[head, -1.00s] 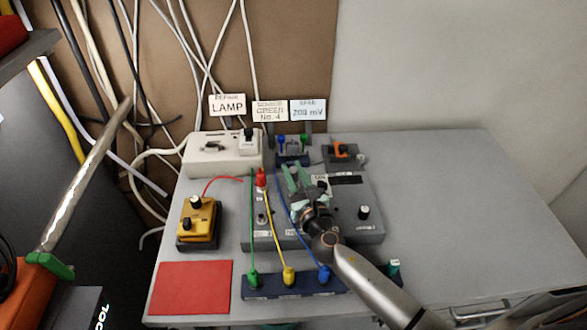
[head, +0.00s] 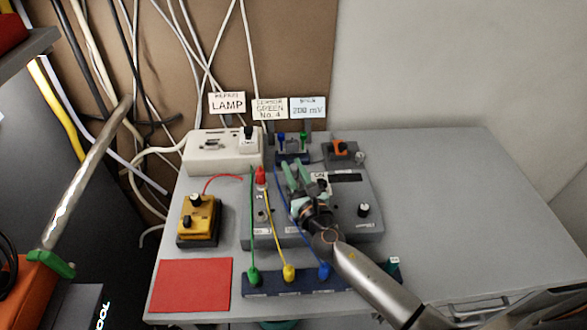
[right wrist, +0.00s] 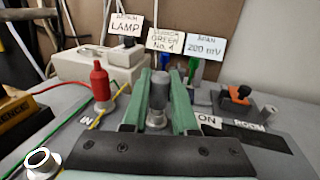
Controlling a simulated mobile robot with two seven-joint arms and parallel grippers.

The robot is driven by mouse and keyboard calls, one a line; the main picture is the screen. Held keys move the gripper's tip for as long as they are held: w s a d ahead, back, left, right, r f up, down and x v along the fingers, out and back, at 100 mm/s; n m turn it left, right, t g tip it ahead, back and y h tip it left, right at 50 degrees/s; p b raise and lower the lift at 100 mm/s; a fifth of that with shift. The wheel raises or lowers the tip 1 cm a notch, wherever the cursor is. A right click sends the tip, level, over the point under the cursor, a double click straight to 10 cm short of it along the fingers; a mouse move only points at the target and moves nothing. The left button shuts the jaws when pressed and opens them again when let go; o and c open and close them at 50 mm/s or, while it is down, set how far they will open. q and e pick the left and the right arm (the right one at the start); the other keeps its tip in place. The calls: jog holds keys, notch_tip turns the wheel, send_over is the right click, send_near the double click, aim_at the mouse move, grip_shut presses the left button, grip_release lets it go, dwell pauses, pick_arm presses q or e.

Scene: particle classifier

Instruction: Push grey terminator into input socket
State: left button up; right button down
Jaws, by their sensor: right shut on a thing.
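The grey terminator (right wrist: 158,92) is a short upright grey cylinder in the right wrist view. My right gripper (right wrist: 158,100), with green fingers, is shut on it from both sides. A silver collar (right wrist: 155,121) shows just under the terminator; I cannot tell whether it is part of the terminator or the input socket. In the head view my right gripper (head: 291,177) is over the middle of the grey box (head: 345,200), and its fingers hide the terminator. My left gripper is not in view.
Green, yellow and blue cables run to a dark blue strip (head: 305,283) in front. A yellow box (head: 199,220) and red mat (head: 194,287) lie left. The table's right side (head: 460,200) is clear.

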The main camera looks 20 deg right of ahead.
jog(key=shift+f, duration=0.3)
dwell(0.6)
